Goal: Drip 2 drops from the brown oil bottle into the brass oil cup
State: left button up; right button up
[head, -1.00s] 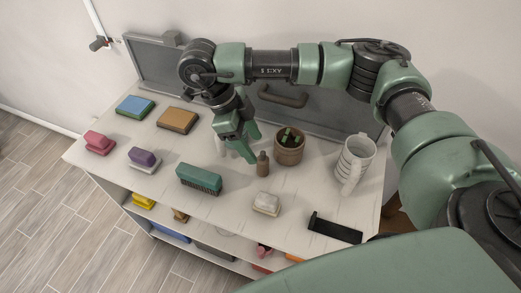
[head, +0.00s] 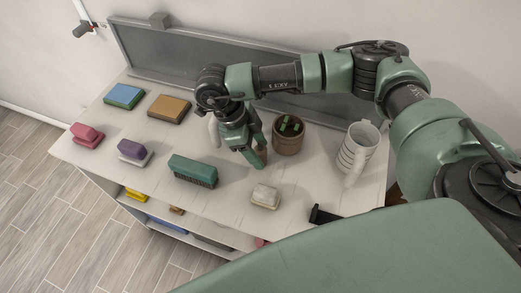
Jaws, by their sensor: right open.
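The small brown bottle (head: 262,154) stands on the white rack top, left of the brown pot, and is mostly hidden by my right gripper. My right gripper (head: 257,157) is open, pointing down, with its green fingers at the bottle. I cannot tell whether they touch it. No brass oil cup can be made out for sure. The brown pot (head: 288,137) holds dark and green things. My left gripper is not in view.
A striped pitcher (head: 357,150) stands right of the pot. A white eraser-like block (head: 265,196), a green brush (head: 193,170), a purple block (head: 134,151), a pink block (head: 87,136) and two flat pads sit around. A grey board (head: 180,60) lines the back.

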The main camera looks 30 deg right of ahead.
jog(key=shift+d+f, duration=0.25)
jog(key=shift+f, duration=0.45)
grip_shut()
jog(key=shift+r, duration=0.2)
notch_tip(320, 180, up, 10)
jog(key=shift+f+b, duration=0.25)
jog(key=shift+b, duration=0.9)
notch_tip(320, 180, up, 10)
jog(key=shift+r, duration=0.15)
jog(key=shift+s, duration=0.1)
